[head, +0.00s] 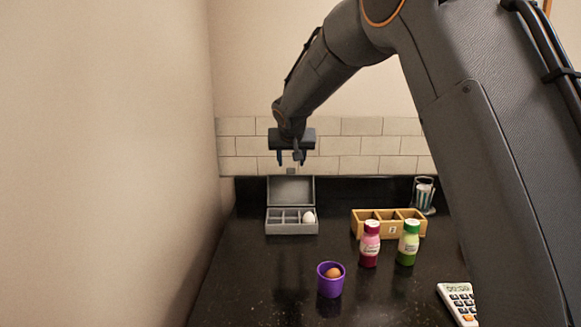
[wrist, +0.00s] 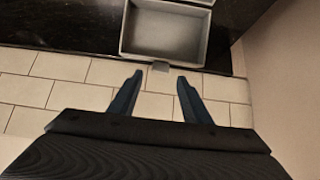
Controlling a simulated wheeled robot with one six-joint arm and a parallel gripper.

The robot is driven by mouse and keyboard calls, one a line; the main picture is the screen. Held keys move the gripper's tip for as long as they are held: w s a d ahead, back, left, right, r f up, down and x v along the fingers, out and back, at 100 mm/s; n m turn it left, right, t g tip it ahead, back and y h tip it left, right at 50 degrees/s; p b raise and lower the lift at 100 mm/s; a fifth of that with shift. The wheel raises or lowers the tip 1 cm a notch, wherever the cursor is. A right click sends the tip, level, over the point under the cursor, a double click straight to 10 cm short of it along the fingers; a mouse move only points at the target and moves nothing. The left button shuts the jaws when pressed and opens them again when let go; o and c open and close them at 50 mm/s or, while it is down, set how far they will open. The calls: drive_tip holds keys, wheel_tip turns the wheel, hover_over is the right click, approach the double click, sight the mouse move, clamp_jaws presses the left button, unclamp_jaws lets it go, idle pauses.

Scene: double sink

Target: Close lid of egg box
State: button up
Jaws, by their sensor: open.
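The grey egg box (head: 292,228) stands on the black counter near the back wall, with its lid (head: 291,189) raised upright at the back. One white egg (head: 309,217) sits in a right compartment; the other compartments I can make out look empty. My gripper (head: 289,160) is open and empty, above and apart from the lid. In the wrist view, the fingers (wrist: 155,82) are spread below the lid's hollow inner side (wrist: 165,33), near a small tab (wrist: 161,66) on its edge. I cannot tell the exact gap to the lid.
A yellow divided box (head: 389,229), a pink-capped bottle (head: 369,246) and a green bottle (head: 408,246) stand to the right. A purple cup (head: 330,283) with a brown egg and a calculator (head: 460,304) are in front. A glass (head: 424,195) stands back right. A wall (head: 110,180) borders the left.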

sight(291, 174)
drive_tip(key=shift+p+x, duration=0.5)
drive_tip(key=shift+x, duration=1.85)
drive_tip(key=shift+c, duration=0.2)
clamp_jaws()
